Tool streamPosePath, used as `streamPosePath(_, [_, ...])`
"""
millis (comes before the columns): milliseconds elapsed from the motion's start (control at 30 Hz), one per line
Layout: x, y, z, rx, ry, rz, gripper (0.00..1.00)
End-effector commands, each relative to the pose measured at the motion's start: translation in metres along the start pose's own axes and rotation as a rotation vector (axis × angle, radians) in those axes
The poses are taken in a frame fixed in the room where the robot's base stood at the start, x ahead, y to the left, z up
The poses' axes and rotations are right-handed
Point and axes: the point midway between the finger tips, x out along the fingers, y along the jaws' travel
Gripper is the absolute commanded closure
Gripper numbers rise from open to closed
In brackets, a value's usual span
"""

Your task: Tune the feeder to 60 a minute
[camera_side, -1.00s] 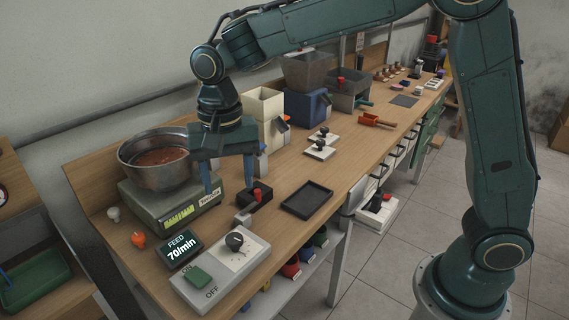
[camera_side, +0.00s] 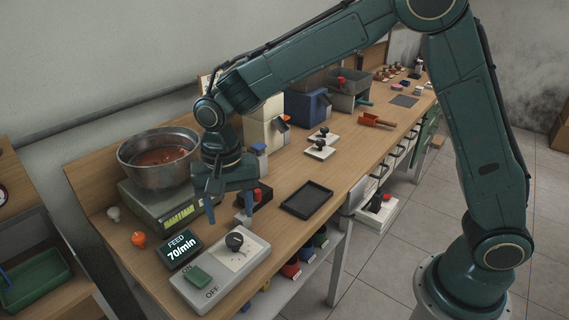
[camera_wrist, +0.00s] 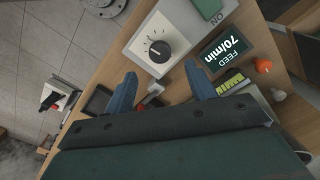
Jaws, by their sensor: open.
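The feeder control box (camera_side: 252,255) is a light grey box at the front of the bench. It carries a black dial knob (camera_side: 235,241) with a marked scale and a green ON/OFF switch (camera_side: 198,278). The knob also shows in the wrist view (camera_wrist: 159,51), its white pointer visible. The display (camera_side: 180,248) beside the box reads FEED 70/min. My gripper (camera_side: 211,205) is open and empty, with blue fingers pointing down. It hangs above the bench, behind the knob and apart from it. In the wrist view the fingers (camera_wrist: 160,88) lie below the box.
A scale (camera_side: 170,215) with a metal bowl (camera_side: 158,177) stands left of my gripper. A black tray (camera_side: 307,200) lies to the right. An orange knob (camera_side: 138,239) sits left of the display. A black block with a red lever (camera_side: 257,196) is close to my gripper.

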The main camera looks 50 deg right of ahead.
Motion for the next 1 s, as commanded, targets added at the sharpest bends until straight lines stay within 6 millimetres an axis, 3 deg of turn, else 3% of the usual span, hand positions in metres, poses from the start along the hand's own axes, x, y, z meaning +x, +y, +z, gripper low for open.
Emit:
streamPosePath(400, [0.058,0.001,0.0,0.0,-0.001,0.002,0.45])
streamPosePath(900, [0.069,0.0,0.0,0.0,0.0,0.0,0.45])
streamPosePath(1000, [0.069,0.0,0.0,0.0,0.0,0.0,0.62])
